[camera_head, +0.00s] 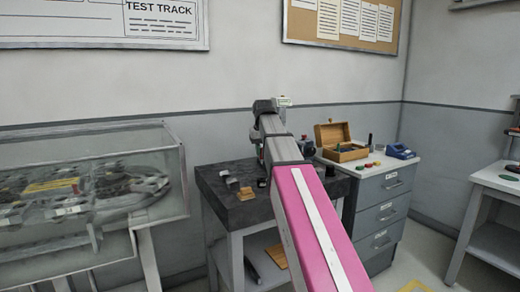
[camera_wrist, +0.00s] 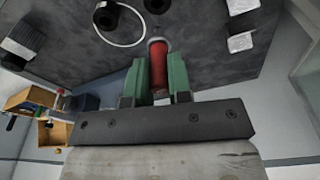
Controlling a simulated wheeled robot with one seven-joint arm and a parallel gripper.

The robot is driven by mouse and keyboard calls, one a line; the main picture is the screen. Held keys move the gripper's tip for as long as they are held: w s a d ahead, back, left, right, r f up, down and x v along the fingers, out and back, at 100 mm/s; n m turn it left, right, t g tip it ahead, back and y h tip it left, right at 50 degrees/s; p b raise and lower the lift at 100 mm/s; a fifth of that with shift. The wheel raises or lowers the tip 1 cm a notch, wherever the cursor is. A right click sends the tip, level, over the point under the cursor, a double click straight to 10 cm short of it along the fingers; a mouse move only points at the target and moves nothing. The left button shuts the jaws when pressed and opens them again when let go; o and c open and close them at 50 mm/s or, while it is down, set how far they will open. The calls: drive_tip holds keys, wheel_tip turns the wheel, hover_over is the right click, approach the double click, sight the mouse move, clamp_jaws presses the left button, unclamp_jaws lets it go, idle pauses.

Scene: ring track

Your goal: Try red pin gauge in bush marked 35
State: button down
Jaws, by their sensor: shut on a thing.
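The red pin gauge (camera_wrist: 158,66) is between the green fingers of my gripper (camera_wrist: 161,78) in the wrist view, and the gripper is shut on it. Its far end points at the dark table top (camera_wrist: 195,50); I cannot tell whether it touches anything. A black bush (camera_wrist: 106,17) lies beyond it to the left, and another dark round piece (camera_wrist: 157,4) is at the top edge. No marking 35 can be read. In the head view my arm hides the gripper and the pin.
The dark table (camera_head: 240,207) carries small blocks, one (camera_head: 245,193) near its front. A thin white ring (camera_wrist: 122,26) lies on it. A drawer cabinet (camera_head: 385,185) to the right bears an open wooden box (camera_head: 340,145) and a blue device (camera_head: 400,151). A glass case (camera_head: 90,190) stands left.

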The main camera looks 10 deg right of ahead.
sight(261, 159)
drive_tip(key=shift+f, duration=2.5)
drive_tip(key=shift+f, duration=0.9)
drive_tip(key=shift+r, duration=1.8)
idle(1.4)
drive_tip(key=shift+r, duration=1.95)
